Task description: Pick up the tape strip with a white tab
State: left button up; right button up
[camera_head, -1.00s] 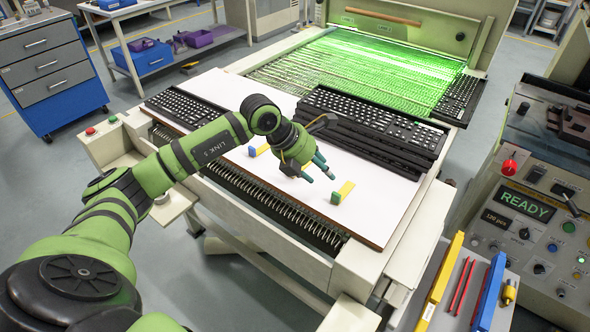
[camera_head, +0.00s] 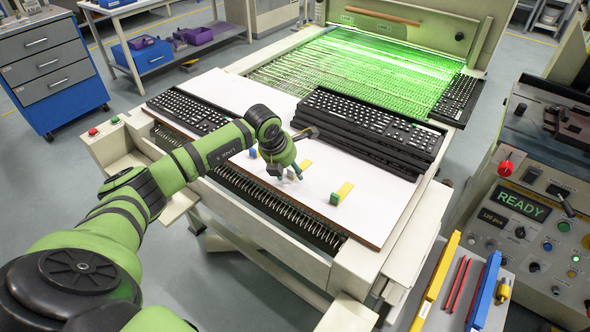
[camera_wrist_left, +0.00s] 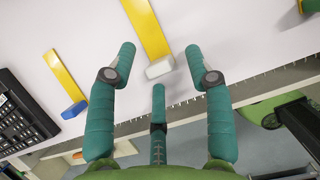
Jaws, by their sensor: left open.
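The tape strip with a white tab shows in the left wrist view, with its yellow strip (camera_wrist_left: 146,28) running up and its white tab (camera_wrist_left: 160,67) at the near end. In the head view its yellow strip (camera_head: 306,164) lies on the white board (camera_head: 385,198), and the tab is hard to make out by the fingers. My left gripper (camera_head: 285,176) is open just above the board. In the wrist view its green fingers (camera_wrist_left: 160,55) stand on either side of the white tab, apart from it. My right gripper is not in view.
A strip with a blue tab (camera_head: 253,153) lies left of the gripper, and one with a green tab (camera_head: 334,198) lies to the right. Stacked black keyboards (camera_head: 370,128) stand behind. Another keyboard (camera_head: 188,109) lies at the left. The board's front right is clear.

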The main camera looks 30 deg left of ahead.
pick_arm(q)
jog(key=c, duration=0.9)
jog(key=shift+r, duration=0.1)
